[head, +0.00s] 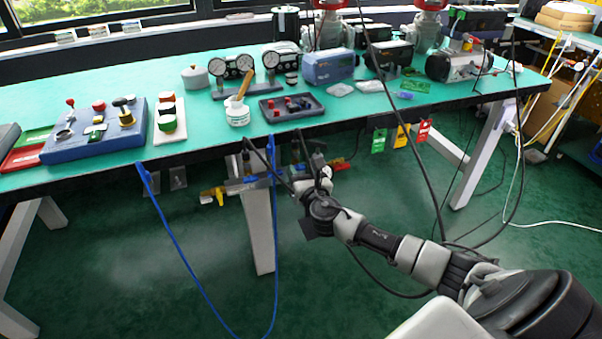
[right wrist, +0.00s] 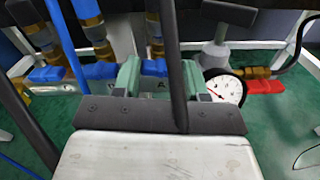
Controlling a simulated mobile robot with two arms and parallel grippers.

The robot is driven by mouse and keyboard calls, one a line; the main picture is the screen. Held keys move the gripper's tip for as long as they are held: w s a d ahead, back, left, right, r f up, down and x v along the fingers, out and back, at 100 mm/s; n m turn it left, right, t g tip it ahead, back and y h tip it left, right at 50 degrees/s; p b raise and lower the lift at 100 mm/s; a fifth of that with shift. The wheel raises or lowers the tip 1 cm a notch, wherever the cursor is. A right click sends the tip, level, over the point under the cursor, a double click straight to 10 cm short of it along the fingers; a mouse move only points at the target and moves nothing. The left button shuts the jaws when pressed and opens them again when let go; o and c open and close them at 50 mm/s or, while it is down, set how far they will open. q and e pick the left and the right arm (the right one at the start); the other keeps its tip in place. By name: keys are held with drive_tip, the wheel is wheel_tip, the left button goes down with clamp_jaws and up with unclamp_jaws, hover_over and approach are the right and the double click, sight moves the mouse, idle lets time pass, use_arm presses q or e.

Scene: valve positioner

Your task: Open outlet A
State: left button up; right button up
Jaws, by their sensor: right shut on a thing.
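A letter A shows between my fingers, marking outlet A (right wrist: 161,85). My right gripper (head: 318,178) is at the manifold. In the right wrist view its green fingers (right wrist: 160,80) stand apart, on either side of outlet A's fittings, and are shut on its valve. A dark bar crosses the view and partly hides the grip and the valve handle's angle. My left gripper is not in view.
A pressure gauge (right wrist: 225,90) and a red fitting (right wrist: 265,87) lie right of my fingers. Blue hose (head: 180,245) and black cables hang around the arm. Tags (head: 402,136) hang under the table edge (head: 110,168). The floor below is mostly free.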

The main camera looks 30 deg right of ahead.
drive_tip(key=shift+f+m, duration=0.1)
drive_tip(key=shift+m, duration=0.8)
drive_tip(key=m+b, duration=0.1)
drive_tip(key=m, duration=0.2)
drive_tip(key=shift+m, duration=0.3)
drive_tip(key=m, duration=0.4)
drive_tip(key=shift+m+b, duration=0.3)
drive_tip(key=m, duration=0.4)
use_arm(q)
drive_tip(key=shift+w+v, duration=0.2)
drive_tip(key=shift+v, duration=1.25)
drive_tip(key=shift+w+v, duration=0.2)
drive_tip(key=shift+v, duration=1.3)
use_arm(e)
drive_tip(key=shift+m, duration=1.1)
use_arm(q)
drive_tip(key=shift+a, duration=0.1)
use_arm(e)
drive_tip(key=o, duration=0.6)
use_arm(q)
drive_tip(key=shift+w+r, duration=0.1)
use_arm(e)
drive_tip(key=shift+o, duration=0.2)
